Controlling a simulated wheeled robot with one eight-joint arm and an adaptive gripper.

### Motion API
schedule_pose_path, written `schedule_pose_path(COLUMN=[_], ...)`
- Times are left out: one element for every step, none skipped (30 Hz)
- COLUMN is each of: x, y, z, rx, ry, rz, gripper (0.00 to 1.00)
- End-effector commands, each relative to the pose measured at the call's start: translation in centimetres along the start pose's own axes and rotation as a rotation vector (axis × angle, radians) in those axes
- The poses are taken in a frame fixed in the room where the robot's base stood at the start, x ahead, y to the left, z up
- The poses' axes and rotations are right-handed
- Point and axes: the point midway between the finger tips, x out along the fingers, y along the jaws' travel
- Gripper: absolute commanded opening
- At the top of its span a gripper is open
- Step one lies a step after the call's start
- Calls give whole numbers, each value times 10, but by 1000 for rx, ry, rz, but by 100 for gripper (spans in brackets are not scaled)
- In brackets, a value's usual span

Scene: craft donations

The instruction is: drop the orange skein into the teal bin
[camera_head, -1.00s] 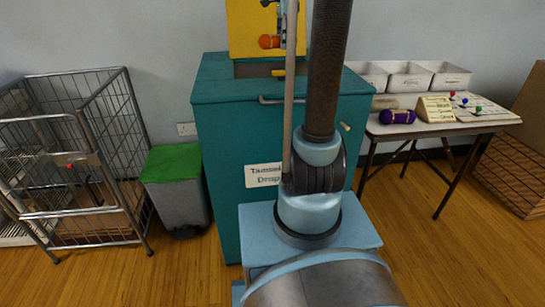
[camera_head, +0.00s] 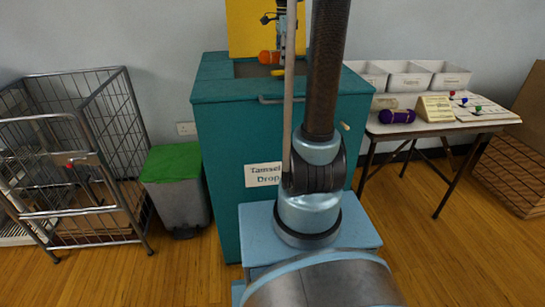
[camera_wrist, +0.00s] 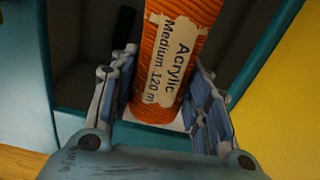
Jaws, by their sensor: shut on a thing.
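The orange skein (camera_wrist: 178,55) has a paper label reading "Acrylic Medium 120 m". In the wrist view my gripper (camera_wrist: 165,95) is shut on it, one finger on each side. In the head view the skein (camera_head: 268,57) shows just above the open top of the teal bin (camera_head: 228,150), in front of the yellow panel. My gripper there is small and partly hidden by my arm. The wrist view shows the bin's teal rim (camera_wrist: 268,60) and dark interior around and below the skein. The bin's label is partly covered by my arm.
A yellow panel (camera_head: 243,28) rises behind the bin. A wire cage trolley (camera_head: 70,150) and a green-lidded bin (camera_head: 172,163) stand to the left. A table (camera_head: 440,128) with white boxes (camera_head: 408,76) and a purple skein (camera_head: 397,116) stands to the right.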

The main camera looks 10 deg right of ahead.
Motion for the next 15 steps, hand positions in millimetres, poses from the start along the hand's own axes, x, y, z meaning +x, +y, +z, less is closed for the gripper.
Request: schedule_pose_path(x=[0, 0, 0, 0, 0, 0, 0, 0, 0, 0, 0, 0, 0, 0, 0], y=[0, 0, 0, 0, 0, 0, 0, 0, 0, 0, 0, 0, 0, 0, 0], z=[0, 0, 0, 0, 0, 0, 0, 0, 0, 0, 0, 0, -1, -1, -1], rx=[0, 0, 0, 0, 0, 0, 0, 0, 0, 1, 1, 1, 1, 1, 1], ry=[0, 0, 0, 0, 0, 0, 0, 0, 0, 0, 0, 0, 0, 0, 0], rz=[0, 0, 0, 0, 0, 0, 0, 0, 0, 0, 0, 0, 0, 0, 0], gripper=[20, 20, 20, 20, 20, 50, 57, 64, 67, 67, 67, 67, 67, 67, 67])
